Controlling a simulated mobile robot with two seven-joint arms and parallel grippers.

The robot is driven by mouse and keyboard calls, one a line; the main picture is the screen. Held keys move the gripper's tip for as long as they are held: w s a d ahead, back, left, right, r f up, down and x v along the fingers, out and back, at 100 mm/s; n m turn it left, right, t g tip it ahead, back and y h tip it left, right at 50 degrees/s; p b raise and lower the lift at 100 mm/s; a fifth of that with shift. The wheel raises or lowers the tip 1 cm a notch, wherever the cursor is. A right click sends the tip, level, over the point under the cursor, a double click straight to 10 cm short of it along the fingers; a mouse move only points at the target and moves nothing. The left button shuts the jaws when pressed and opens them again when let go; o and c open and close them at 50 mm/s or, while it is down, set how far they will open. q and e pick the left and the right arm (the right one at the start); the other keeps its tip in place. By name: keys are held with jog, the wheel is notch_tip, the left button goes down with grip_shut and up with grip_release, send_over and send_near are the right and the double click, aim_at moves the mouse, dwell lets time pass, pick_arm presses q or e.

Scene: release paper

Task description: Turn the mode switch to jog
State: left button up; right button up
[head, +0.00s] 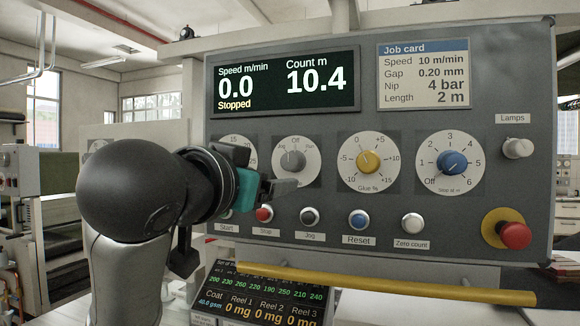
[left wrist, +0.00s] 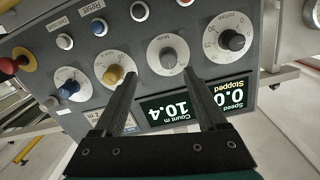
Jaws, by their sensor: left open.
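The mode switch (head: 293,160) is a grey knob on a white round dial, second from the left in the panel's row of dials. "Off" is printed at the dial's top; the smaller side labels and the knob's exact pointing are too small to read surely. In the left wrist view the switch (left wrist: 168,56) appears upside down, just beyond the fingertips. My left gripper (head: 284,187) is open and empty, in front of the panel at the dial's lower edge. In the left wrist view its fingers (left wrist: 162,77) stand apart with nothing between them. My right gripper is not in view.
The display (head: 285,83) reads 0.0, Stopped. A yellow knob (head: 368,160) and a blue knob (head: 452,162) stand to the right. Push buttons, including Jog (head: 309,216), run below. A red emergency stop (head: 515,235) and a yellow bar (head: 390,283) project at the bottom.

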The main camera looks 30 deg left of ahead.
pick_arm(q)
notch_tip(320, 180, up, 2)
jog(key=s, duration=0.1)
jog(key=p, duration=0.8)
send_near(288, 162)
jog(key=w, duration=0.1)
jog(key=shift+t, duration=0.3)
jog(key=x, duration=1)
jog(key=shift+f+p, duration=0.2)
jog(key=shift+p, duration=0.2)
jog(key=shift+c, duration=0.2)
jog(key=shift+a, duration=0.1)
grip_shut()
